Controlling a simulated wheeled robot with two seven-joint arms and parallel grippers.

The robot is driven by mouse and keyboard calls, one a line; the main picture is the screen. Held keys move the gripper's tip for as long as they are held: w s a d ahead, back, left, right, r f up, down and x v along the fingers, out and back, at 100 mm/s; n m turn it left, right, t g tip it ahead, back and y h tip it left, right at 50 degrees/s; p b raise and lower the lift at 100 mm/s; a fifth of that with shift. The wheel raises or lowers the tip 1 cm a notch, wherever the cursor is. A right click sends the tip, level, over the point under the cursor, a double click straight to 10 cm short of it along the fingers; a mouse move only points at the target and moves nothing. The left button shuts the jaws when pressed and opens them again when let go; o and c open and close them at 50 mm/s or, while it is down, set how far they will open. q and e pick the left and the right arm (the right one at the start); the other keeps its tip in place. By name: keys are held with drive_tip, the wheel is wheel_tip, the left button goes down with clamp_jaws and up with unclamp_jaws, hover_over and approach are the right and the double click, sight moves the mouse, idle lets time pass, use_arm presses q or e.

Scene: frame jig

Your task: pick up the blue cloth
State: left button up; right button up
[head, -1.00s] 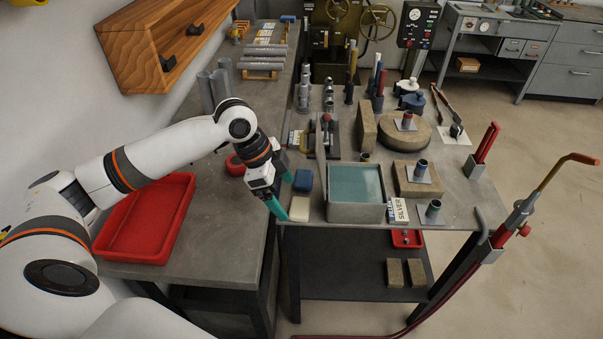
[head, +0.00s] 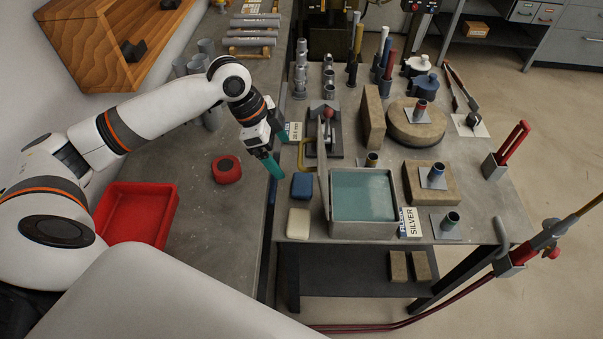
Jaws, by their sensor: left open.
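The blue cloth (head: 302,186) is a small folded blue block-like pad. It lies on the grey workbench near its left edge, between the cream block and the tool plate. My left gripper (head: 274,163) has teal fingers pointing down. It is open and empty, to the left of the cloth and slightly farther back, apart from it in the picture. Its height above the bench is hard to tell. My right gripper is not in view.
A cream block (head: 299,223) lies just in front of the cloth. A metal tank of teal liquid (head: 363,232) stands to the right, with a SILVER label (head: 411,224). A red tray (head: 137,213) and a red round item (head: 227,170) are on the left bench.

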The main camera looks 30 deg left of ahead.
use_arm(q)
hover_over(302, 183)
drive_tip(key=s+a, duration=0.2)
drive_tip(key=f, duration=0.4)
drive_tip(key=shift+w+a+f, duration=0.15)
drive_tip(key=shift+a+f, duration=0.05)
drive_tip(key=shift+w+d+f+p, duration=0.1)
drive_tip(key=shift+w+f+p, duration=0.2)
drive_tip(key=shift+f+p, duration=0.25)
drive_tip(key=x, duration=0.3)
drive_tip(key=shift+w+d+f, duration=0.1)
drive_tip(key=shift+d+f, duration=0.1)
drive_tip(key=shift+w+d+f+p, duration=0.1)
drive_tip(key=shift+f+p, duration=0.2)
drive_tip(key=shift+f, duration=0.15)
drive_tip(key=c, duration=1.1)
drive_tip(key=shift+o, duration=0.2)
drive_tip(key=shift+r, duration=0.1)
